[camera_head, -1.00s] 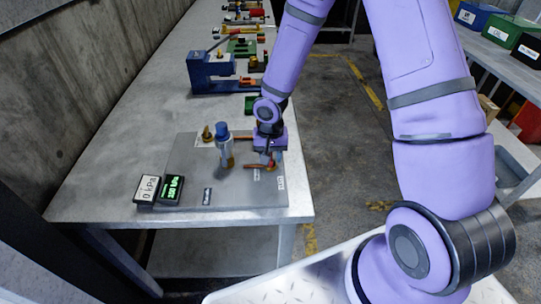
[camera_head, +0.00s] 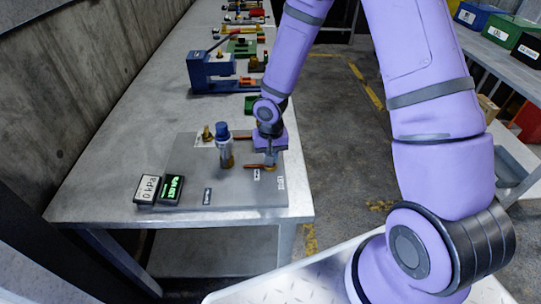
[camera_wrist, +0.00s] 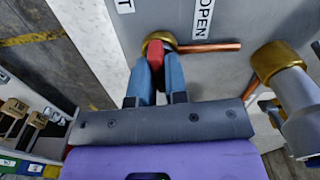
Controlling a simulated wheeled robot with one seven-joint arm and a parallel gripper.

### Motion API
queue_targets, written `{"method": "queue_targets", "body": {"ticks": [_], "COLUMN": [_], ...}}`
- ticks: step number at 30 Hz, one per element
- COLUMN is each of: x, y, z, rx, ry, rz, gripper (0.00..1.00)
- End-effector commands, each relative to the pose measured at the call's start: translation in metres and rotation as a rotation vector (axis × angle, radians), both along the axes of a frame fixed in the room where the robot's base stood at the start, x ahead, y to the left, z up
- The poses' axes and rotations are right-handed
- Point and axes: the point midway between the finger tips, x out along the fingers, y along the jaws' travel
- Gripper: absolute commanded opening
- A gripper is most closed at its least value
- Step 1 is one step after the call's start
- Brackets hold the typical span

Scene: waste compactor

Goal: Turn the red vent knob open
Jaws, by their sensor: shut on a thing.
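The red vent knob (camera_wrist: 156,54) shows in the wrist view on a brass fitting (camera_wrist: 160,39), with a copper pipe (camera_wrist: 212,46) running right from it. My gripper (camera_wrist: 159,58) has its two blue fingers closed on either side of the knob. An "OPEN" label (camera_wrist: 203,18) is on the grey plate beside the fitting. In the head view, my gripper (camera_head: 269,160) is low over the right part of the grey plate (camera_head: 235,188), and the knob is mostly hidden there.
A blue-capped cylinder (camera_head: 224,146) stands left of my gripper, with a small brass fitting (camera_head: 207,133) behind it. A "0 kPa" card (camera_head: 147,189) and a green-lit display (camera_head: 172,189) are at the front left. A blue clamp-like device (camera_head: 211,72) stands farther back.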

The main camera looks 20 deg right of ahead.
Motion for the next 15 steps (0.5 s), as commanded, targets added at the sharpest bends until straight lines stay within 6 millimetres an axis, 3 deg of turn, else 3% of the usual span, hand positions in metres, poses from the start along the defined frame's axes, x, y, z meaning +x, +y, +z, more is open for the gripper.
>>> {"method": "queue_targets", "body": {"ticks": [15], "x": [0.0004], "y": [0.0002], "z": [0.0004], "rx": [0.0], "ry": [-0.001], "rz": [0.452], "gripper": [0.0]}}
